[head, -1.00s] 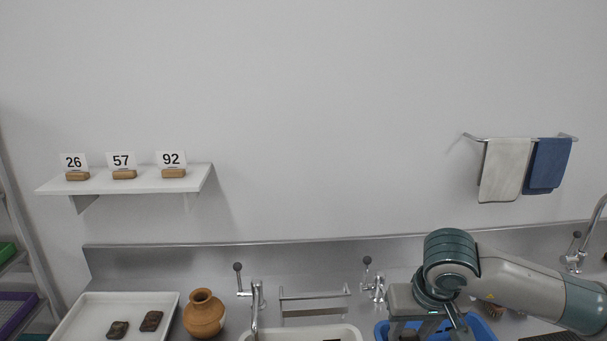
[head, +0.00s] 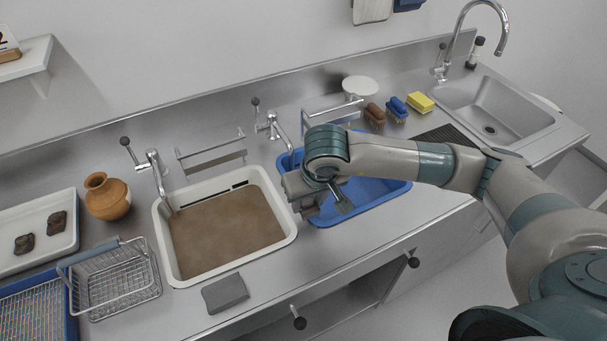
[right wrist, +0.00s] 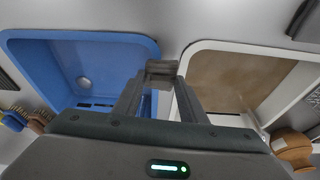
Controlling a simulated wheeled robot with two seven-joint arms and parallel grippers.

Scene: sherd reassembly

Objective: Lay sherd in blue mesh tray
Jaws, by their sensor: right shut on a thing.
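My right gripper (head: 309,207) is above the counter between the white basin and the blue basin. It is shut on a small dark grey-brown piece, seen between the fingertips in the right wrist view (right wrist: 161,69). Much of the piece is hidden by the fingers, so its shape is unclear. The blue mesh tray (head: 70,322) is at the lower left of the head view, cut off by the picture edge, well away from the gripper; its visible mesh floor looks empty. Two dark sherds (head: 24,243) (head: 57,223) lie in a white tray (head: 72,190). My left gripper is not in view.
A wire basket (head: 118,282) stands between the mesh tray and the white basin (head: 287,235) of brown water. A grey block (head: 225,293) lies at the front. A clay pot (head: 107,197), taps and the blue basin (head: 402,188) are nearby. Brushes (head: 375,115) stand behind.

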